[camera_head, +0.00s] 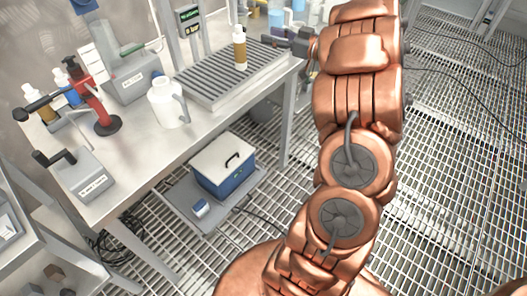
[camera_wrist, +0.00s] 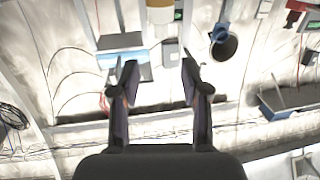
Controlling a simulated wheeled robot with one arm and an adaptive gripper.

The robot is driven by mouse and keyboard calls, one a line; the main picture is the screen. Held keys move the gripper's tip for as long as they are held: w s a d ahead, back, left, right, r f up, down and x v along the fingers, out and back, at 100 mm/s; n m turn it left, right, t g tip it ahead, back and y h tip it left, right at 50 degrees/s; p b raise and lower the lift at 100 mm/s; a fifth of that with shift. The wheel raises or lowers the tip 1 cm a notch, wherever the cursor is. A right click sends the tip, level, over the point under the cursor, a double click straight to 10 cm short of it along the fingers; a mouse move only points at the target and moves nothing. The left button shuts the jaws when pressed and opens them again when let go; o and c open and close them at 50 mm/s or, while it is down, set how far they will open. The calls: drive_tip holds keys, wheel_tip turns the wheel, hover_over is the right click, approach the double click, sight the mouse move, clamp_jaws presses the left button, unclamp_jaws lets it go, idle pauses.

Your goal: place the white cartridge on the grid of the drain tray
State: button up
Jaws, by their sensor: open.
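The white cartridge (camera_head: 240,50), with a tan band and a narrow neck, stands upright on the grid of the drain tray (camera_head: 205,85), as far as the head view shows. In the wrist view the white and tan body at the top edge (camera_wrist: 160,12) looks like the cartridge, partly cut off. My gripper (camera_head: 268,39) is just right of the cartridge in the head view, apart from it. In the wrist view its two fingers (camera_wrist: 158,78) are spread with nothing between them, and the cartridge lies beyond the tips.
A white jug (camera_head: 166,103) stands on the bench left of the tray. A red clamp stand (camera_head: 98,108) and a grey device (camera_head: 130,78) are farther left. Bottles (camera_head: 279,20) stand behind the tray. A blue box (camera_head: 223,165) sits on a low shelf below.

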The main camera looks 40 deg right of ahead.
drive_tip(key=w+d+r+m+h, duration=0.3)
drive_tip(key=w+r+h, duration=0.15)
drive_tip(key=h, duration=0.45)
drive_tip(key=s+a+f+g, duration=0.4)
drive_tip(key=s+a+g, duration=0.2)
drive_tip(key=s+a, duration=0.6)
drive_tip(key=s+a+f+m+g+y, duration=0.1)
drive_tip(key=s+a+f+g, duration=0.4)
drive_tip(key=s+a, duration=0.7)
drive_tip(key=s+a+f+g+y, duration=0.1)
drive_tip(key=s+a+f+g, duration=0.4)
drive_tip(key=s+a, duration=0.7)
drive_tip(key=s+g, duration=0.2)
drive_tip(key=s, duration=0.3)
drive_tip(key=shift+s+g, duration=0.35)
drive_tip(key=shift+g, duration=0.05)
